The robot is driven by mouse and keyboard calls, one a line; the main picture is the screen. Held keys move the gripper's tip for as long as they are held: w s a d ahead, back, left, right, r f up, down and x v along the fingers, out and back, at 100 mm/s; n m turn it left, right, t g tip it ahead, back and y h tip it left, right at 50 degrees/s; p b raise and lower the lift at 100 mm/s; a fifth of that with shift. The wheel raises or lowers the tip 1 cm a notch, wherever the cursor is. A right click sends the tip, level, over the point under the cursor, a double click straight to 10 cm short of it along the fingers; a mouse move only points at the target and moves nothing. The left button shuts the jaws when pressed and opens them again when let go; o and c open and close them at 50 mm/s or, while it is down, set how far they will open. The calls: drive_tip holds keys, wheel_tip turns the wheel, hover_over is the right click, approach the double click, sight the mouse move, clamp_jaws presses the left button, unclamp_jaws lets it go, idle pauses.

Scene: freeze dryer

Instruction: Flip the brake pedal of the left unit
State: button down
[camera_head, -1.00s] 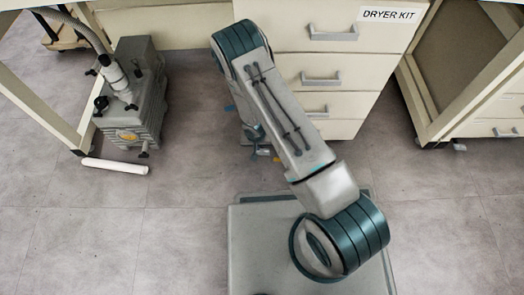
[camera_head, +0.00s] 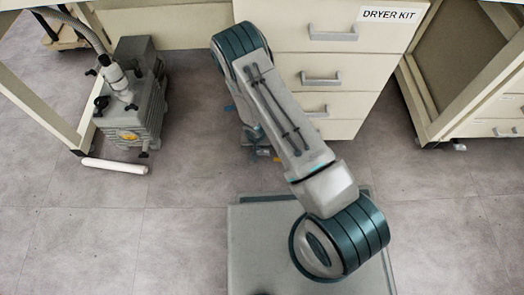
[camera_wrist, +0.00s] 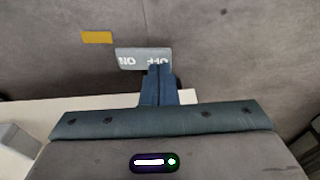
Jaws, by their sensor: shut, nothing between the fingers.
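In the wrist view, a small light grey pedal plate (camera_wrist: 130,58) carries the words OFF and ON, seen upside down. My gripper (camera_wrist: 158,68) is shut and empty, its two blue fingers side by side. Their tips overlap the right part of the plate's lower edge in the picture. I cannot tell whether they touch it. A dark part shows just right of the fingertips. In the head view, my arm covers most of the area at the foot of the drawer unit, and the pedal cannot be made out clearly.
A yellow-orange patch (camera_wrist: 97,38) lies left of the pedal. The cream drawer unit (camera_head: 345,70) labelled DRYER KIT stands behind my arm. A grey pump (camera_head: 132,100) and a white cylinder (camera_head: 115,166) are on the floor at left. An open-framed bench (camera_head: 440,125) stands at right.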

drive_tip(key=shift+f, duration=0.75)
drive_tip(key=shift+r+p, duration=2.35)
drive_tip(key=shift+r, duration=1.2)
drive_tip(key=shift+a, duration=0.1)
